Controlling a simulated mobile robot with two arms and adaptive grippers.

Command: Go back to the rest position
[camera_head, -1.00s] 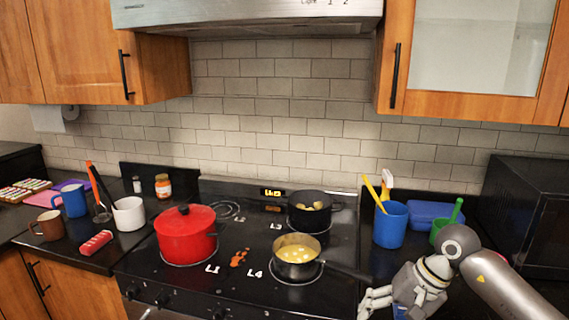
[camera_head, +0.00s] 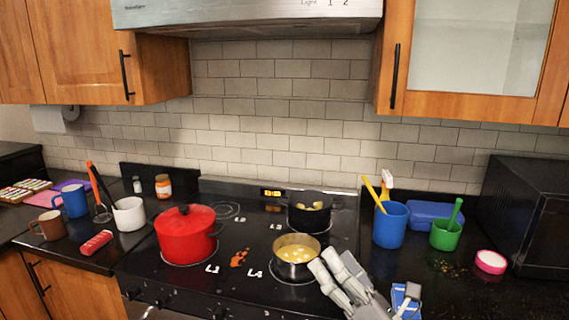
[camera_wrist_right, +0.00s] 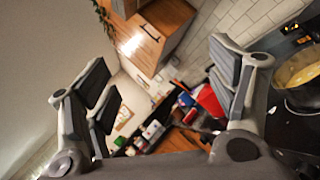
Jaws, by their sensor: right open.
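My right gripper (camera_head: 336,277) is at the lower middle-right of the head view, in front of the stove's right side. Its fingers are apart and empty; the right wrist view shows the wide gap between them (camera_wrist_right: 165,95). The small pot (camera_head: 297,256) with yellow contents is on the burner just beyond the fingers, and its handle is hidden behind the gripper. The same pot (camera_wrist_right: 300,85) shows at the right edge of the wrist view. My left gripper is not in view.
A red lidded pot (camera_head: 187,234) and a dark pot (camera_head: 309,211) stand on the stove. On the right counter are a blue cup (camera_head: 390,225), a green cup (camera_head: 445,235), a pink-rimmed bowl (camera_head: 491,261) and a black microwave (camera_head: 525,215). A range hood (camera_head: 245,14) hangs above.

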